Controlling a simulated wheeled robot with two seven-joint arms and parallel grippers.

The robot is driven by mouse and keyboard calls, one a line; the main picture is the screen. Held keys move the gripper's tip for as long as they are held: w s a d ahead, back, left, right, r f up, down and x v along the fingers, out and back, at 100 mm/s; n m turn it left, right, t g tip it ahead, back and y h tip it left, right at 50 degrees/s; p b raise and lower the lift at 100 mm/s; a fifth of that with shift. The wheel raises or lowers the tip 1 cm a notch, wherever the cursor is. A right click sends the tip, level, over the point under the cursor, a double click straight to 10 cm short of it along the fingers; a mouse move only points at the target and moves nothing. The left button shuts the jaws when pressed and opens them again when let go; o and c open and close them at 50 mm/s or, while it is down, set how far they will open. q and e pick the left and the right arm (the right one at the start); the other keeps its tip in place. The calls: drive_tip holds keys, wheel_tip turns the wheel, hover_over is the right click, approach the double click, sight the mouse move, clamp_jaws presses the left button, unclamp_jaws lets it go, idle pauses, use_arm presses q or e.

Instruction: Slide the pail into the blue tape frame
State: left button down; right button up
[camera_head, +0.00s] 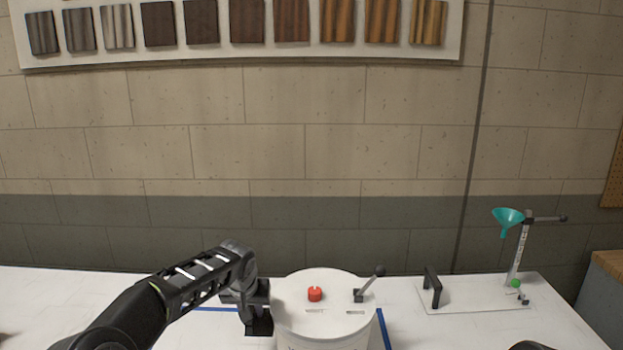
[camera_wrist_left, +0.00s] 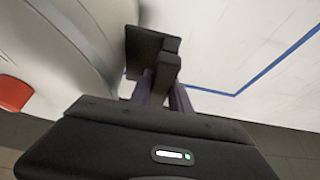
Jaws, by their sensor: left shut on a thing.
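The white pail (camera_head: 322,335) stands on the table at the bottom middle of the head view. Its lid has a red cap (camera_head: 315,294) and a small lever. In the left wrist view the pail (camera_wrist_left: 50,50) is left of the dark fingers (camera_wrist_left: 150,65). Blue tape (camera_head: 384,330) runs along the pail's right side, and another strip shows to its left behind my gripper. A tape corner (camera_wrist_left: 236,94) shows in the wrist view. The pail hides part of the frame.
A white board (camera_head: 465,297) with a black handle (camera_head: 432,287) and a stand with a teal funnel (camera_head: 508,218) lie to the right. A brick wall with wood samples is behind. A dark piece at the bottom right edge is unclear.

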use_arm(q)
drive_tip(key=shift+w+r, duration=0.2)
drive_tip(key=shift+w, duration=0.05)
drive_tip(key=shift+w+f, duration=0.1)
drive_tip(key=shift+w, duration=1.05)
